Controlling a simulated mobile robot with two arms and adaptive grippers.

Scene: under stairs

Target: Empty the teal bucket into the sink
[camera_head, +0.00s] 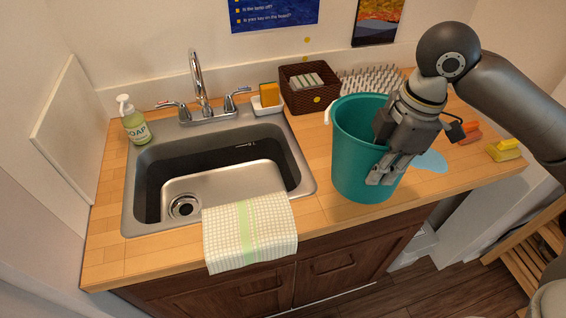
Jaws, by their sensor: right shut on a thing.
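The teal bucket (355,150) is upright at the right of the sink, over the wooden counter. I cannot tell whether its base touches the counter. My right gripper (382,178) is shut on the bucket's right wall. The arm and gripper cover part of that side. The bucket's contents are mostly hidden behind its rim and my gripper. The sink (222,178) is a steel basin at the left, with its drain (184,207) showing at the lower left. My left gripper is not in view.
A faucet (199,85) stands behind the sink. A soap bottle (134,120), sponge holder (267,104) and brown basket (308,88) stand around it. A checked towel (250,232) hangs over the front edge. Brushes (504,149) and a light blue patch (430,161) lie at the right.

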